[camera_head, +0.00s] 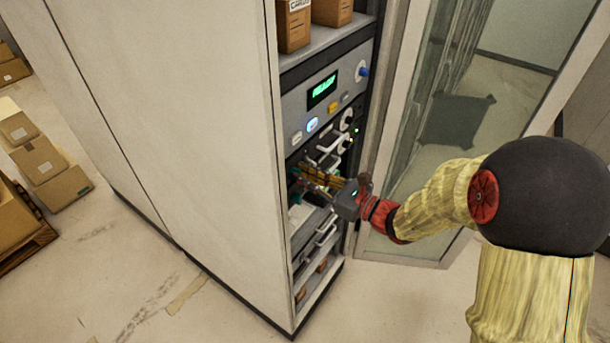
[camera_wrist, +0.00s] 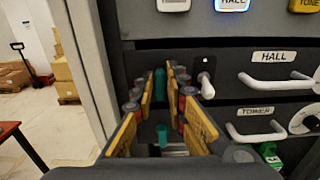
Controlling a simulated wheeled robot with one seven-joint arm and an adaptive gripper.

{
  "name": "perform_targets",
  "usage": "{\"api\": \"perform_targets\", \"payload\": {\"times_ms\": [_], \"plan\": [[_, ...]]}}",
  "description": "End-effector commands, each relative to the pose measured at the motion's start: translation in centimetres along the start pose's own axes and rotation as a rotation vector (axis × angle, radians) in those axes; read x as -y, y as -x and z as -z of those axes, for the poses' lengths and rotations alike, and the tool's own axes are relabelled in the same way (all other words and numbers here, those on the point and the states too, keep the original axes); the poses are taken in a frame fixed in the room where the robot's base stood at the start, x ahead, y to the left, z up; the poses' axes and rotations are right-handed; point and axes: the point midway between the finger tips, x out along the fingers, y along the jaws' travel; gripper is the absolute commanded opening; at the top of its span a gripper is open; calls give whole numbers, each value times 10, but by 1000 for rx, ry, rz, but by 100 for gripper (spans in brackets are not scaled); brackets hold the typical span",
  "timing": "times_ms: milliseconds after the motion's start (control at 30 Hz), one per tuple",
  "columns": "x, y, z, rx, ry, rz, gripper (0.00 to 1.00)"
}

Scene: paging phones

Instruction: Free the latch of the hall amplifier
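The hall amplifier is a dark drawer front with a HALL label (camera_wrist: 275,57) and a white handle (camera_wrist: 276,82) in the wrist view. A white latch lever (camera_wrist: 207,87) points down on a dark plate left of that handle. My gripper (camera_wrist: 165,82) has its yellow-brown fingers apart, just left of the lever. The right finger is close to the lever; I cannot tell whether they touch. Teal pieces show between the fingers, and nothing is clearly held. In the head view my gripper (camera_head: 311,177) reaches into the rack front, and its fingertips are hard to make out.
Below sits a drawer with a TOWER label (camera_wrist: 257,112). Above are a lit blue HALL button (camera_wrist: 232,4) and a yellow TONE button (camera_wrist: 304,5). A green display (camera_head: 322,91) tops the rack panel. The open glass door (camera_head: 405,120) stands right, near my arm. Boxes (camera_head: 38,158) lie left.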

Motion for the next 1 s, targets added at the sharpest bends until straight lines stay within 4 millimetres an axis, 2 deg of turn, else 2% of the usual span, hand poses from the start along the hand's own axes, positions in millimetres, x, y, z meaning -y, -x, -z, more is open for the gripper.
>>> {"api": "perform_targets", "payload": {"times_ms": [200,667,1000], "plan": [[0,0,0,0,0,0,0],[0,0,0,0,-14,0,0],[2,0,-2,-1,-179,0,0]]}}
